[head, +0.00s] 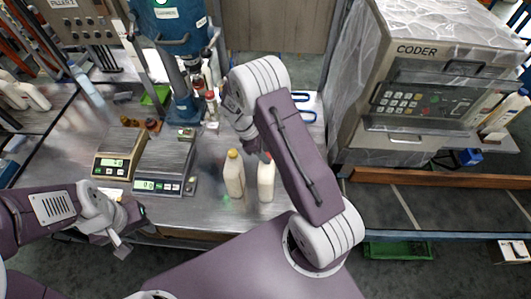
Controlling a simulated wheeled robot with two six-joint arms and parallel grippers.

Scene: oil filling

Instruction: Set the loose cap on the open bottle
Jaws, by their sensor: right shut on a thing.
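A white bottle with a yellow cap (234,155) stands upright on the metal bench. A second white bottle (266,184) stands just right of it, with a red cap (265,157) at its mouth. My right gripper (259,151) points down above this second bottle, mostly hidden behind my forearm. It is shut on what looks like the red cap. I cannot tell whether the cap rests on the bottle or is just above it. My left gripper (124,238) is low at the left, near the bench's front edge, away from the bottles; its fingers are unclear.
Two scales, one yellowish (118,147) and one grey (164,157), stand left of the bottles. A blue machine (172,38) stands behind them. A large coder machine (430,75) is at the right, with a conveyor (440,206) in front. Bench between scales and bottles is clear.

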